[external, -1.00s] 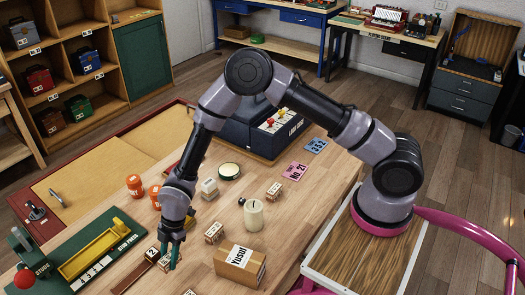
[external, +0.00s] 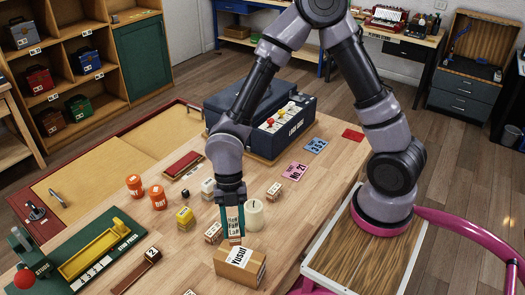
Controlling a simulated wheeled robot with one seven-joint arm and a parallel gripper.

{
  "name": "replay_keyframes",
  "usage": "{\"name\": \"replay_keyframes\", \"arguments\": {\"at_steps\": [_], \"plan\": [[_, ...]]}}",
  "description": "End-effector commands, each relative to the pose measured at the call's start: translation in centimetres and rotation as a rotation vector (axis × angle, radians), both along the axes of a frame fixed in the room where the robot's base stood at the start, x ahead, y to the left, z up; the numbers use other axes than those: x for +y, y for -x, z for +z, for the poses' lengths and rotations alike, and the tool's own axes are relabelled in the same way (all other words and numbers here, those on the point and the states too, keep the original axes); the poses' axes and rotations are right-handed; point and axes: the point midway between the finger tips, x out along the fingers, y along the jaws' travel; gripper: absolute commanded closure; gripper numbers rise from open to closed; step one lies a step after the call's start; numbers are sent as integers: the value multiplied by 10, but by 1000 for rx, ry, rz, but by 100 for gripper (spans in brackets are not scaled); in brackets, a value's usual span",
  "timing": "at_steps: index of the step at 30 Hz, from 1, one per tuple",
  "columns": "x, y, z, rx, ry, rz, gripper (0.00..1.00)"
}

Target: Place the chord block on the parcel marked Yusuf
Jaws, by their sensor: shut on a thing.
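My gripper (external: 232,226) is shut on a light wooden block (external: 232,220), taken to be the chord block, which shows between the teal fingers with dark marks on its face. The brown parcel (external: 228,267) with a white label reading Yusuf lies at the table's front. The gripper points down over the parcel's back edge. The lower end of the held block is close to the parcel top; I cannot tell whether they touch.
A blue-black case (external: 262,125) stands behind.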

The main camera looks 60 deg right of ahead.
Motion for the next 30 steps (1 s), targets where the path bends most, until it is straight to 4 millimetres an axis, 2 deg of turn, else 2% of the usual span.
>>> {"name": "replay_keyframes", "arguments": {"at_steps": [2, 9, 17, 22, 30], "plan": [[-4, 6, -4, 2, 1, 24, 100], [-4, 9, -47, 5, 1, 32, 100], [-5, 7, -70, 3, 1, 29, 100], [-4, 8, -94, 4, 1, 28, 100], [-5, 6, -98, 0, 0, 28, 100]]}}
